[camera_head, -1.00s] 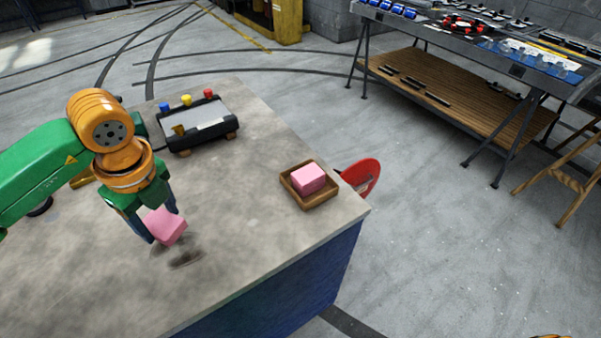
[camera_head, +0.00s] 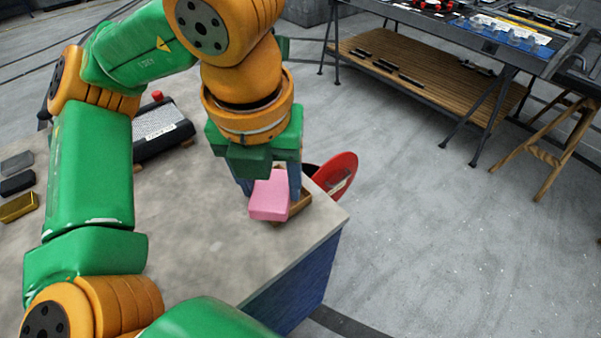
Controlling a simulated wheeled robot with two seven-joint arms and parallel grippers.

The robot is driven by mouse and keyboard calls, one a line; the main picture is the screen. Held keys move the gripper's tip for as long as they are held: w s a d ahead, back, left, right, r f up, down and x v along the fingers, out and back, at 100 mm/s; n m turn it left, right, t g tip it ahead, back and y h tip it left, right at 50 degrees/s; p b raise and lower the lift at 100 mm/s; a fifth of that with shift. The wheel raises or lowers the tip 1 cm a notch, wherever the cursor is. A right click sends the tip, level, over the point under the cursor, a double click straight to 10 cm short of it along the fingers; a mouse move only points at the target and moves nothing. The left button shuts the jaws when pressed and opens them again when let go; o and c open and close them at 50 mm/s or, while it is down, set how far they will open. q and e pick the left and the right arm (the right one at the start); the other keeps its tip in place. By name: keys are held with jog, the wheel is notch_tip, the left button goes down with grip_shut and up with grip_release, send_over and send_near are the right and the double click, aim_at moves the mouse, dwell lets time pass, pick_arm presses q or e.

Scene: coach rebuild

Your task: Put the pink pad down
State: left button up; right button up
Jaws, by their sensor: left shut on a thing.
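A pink pad (camera_head: 269,196) is in my left gripper (camera_head: 272,190), which points down and is shut on it. The pad is held over or just in front of the wooden tray (camera_head: 300,207) near the table's right corner. The gripper and pad hide most of the tray, and the other pink pad that lay in it is not visible now. I cannot tell how high the held pad is above the tray. My right gripper is not in view.
A red disc (camera_head: 336,173) stands just beyond the table's right edge. A black device (camera_head: 160,127) is at the back of the grey table (camera_head: 200,240), partly behind my arm. Several small blocks (camera_head: 18,185) lie at the left. The table's front middle is clear.

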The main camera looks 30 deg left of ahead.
pick_arm(q)
jog(key=w+a+f, duration=0.4)
jog(key=w, duration=0.1)
jog(key=w+a+f, duration=0.2)
jog(key=w, duration=0.1)
jog(key=shift+w+f, duration=0.2)
jog(key=shift+f, duration=0.05)
jog(key=w+f, duration=0.1)
jog(key=w+a+f+p, duration=0.1)
jog(key=f, duration=0.1)
jog(key=shift+a, duration=0.2)
notch_tip(320, 180, down, 3)
jog(key=shift+r, duration=0.1)
jog(key=shift+f, duration=0.3)
jog(key=o, duration=1.3)
